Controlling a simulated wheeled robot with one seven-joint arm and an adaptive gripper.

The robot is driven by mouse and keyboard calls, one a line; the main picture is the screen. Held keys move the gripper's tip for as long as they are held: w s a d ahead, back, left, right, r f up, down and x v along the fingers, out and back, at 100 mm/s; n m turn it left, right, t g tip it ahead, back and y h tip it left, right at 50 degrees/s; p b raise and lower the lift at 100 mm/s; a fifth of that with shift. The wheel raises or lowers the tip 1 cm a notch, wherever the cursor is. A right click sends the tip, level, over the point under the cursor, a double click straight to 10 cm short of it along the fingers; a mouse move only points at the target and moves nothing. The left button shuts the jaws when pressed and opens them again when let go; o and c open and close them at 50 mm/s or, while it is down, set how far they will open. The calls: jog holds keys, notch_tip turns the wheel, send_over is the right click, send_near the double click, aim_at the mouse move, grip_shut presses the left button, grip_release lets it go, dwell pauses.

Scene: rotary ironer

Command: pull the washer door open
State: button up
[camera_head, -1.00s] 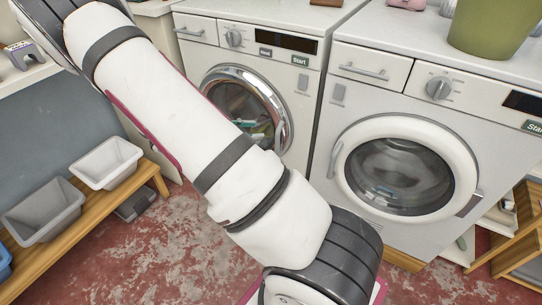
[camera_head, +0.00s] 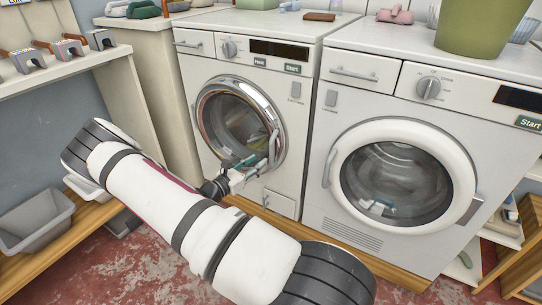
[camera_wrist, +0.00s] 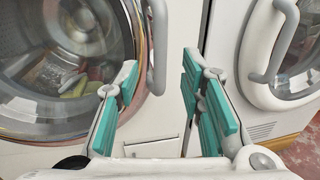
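The washer on the left (camera_head: 262,88) has a round glass door with a chrome ring (camera_head: 205,95). The door looks closed, and colourful items show behind the glass. Its pale bar handle (camera_head: 273,148) is on the door's right side; it also shows in the wrist view (camera_wrist: 158,45). My gripper (camera_head: 247,170) is at the lower right of this door, close to the handle. In the wrist view my gripper (camera_wrist: 160,75) is open, with teal pads on both fingers. The handle lies in line with the gap between the fingertips; contact is not visible.
A second machine (camera_head: 330,200) with a white-ringed door (camera_head: 345,165) stands close on the right; its handle (camera_wrist: 275,40) is right of my fingers. A grey bin (camera_head: 35,225) sits on a wooden bench at left. Red floor is open in front.

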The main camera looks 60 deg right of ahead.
aim_at(270, 153)
jog(key=d, duration=0.2)
jog(key=d+b, duration=0.1)
jog(key=d, duration=0.2)
jog(key=s+d+b, duration=0.1)
jog(key=d, duration=0.2)
jog(key=shift+d, duration=0.25)
grip_shut()
